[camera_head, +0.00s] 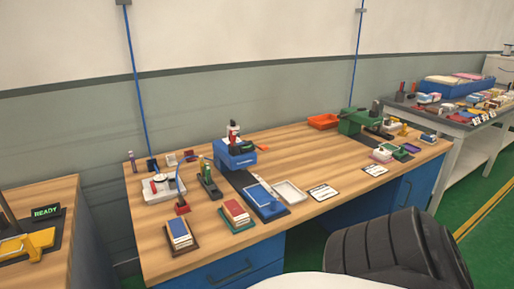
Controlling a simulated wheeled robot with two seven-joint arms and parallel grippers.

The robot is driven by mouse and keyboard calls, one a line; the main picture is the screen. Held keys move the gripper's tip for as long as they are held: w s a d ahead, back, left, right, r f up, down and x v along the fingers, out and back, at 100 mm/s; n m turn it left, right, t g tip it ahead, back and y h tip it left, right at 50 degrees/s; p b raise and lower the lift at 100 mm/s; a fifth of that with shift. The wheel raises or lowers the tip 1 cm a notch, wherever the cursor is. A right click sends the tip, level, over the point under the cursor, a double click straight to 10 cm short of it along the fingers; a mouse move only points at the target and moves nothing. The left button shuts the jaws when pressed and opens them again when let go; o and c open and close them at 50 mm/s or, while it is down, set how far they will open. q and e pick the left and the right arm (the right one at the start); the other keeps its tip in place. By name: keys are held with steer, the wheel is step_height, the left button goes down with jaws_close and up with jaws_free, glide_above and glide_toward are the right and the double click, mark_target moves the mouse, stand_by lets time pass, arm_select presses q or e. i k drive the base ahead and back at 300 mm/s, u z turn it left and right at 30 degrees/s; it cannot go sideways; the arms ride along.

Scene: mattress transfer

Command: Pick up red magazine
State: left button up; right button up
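A small stack with a red top (236,211) lies on a teal-edged tray near the front of the wooden workbench (300,150). It looks like the red magazine, but it is too small to be sure. A similar stack with a blue top (180,233) lies on a brown tray to its left. Neither of my grippers is in view.
A blue machine (235,153) and a blue tray (264,201) stand near the red stack. A white tray (289,192), white cards (323,191) and a green machine (358,121) are further right. A black ribbed object (390,248) stands before the bench's right front.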

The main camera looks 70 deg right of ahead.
mark_target(232, 132)
steer(key=u, duration=0.25)
steer(key=k, duration=0.2)
steer(key=z, duration=1.3)
